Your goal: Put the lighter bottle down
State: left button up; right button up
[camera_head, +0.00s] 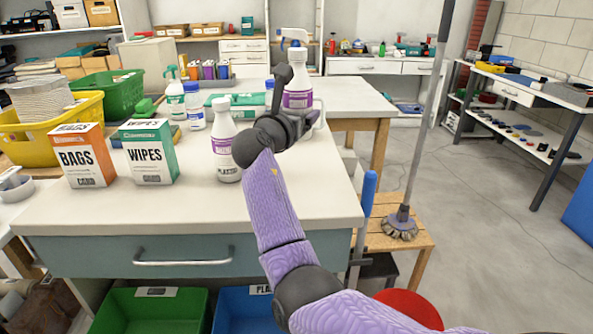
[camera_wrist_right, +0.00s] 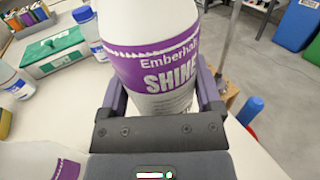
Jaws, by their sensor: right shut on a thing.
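A white spray bottle with a purple label (camera_head: 298,95) is at the right part of the counter. My right gripper (camera_head: 296,118) is shut on it; its lower part is partly hidden by my gripper. In the right wrist view this bottle (camera_wrist_right: 160,62) reads "Emberhall Shine" and sits between both fingers. I cannot tell whether its base touches the counter. A second white bottle with a purple label (camera_head: 224,148) stands upright on the counter, left of my right gripper. My left gripper is not in view.
On the white counter (camera_head: 200,207) stand a WIPES box (camera_head: 150,153), a BAGS box (camera_head: 82,156), a yellow basket (camera_head: 35,138) and a green-lidded case (camera_head: 250,106). The front of the counter is clear. A mop (camera_head: 400,222) stands to the right.

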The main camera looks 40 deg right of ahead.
notch_tip(320, 180, down, 8)
jog(key=b, duration=0.4)
jog(key=shift+f, duration=0.5)
jog(key=shift+r, duration=0.15)
jog(key=o, duration=1)
jog(key=shift+o, duration=0.6)
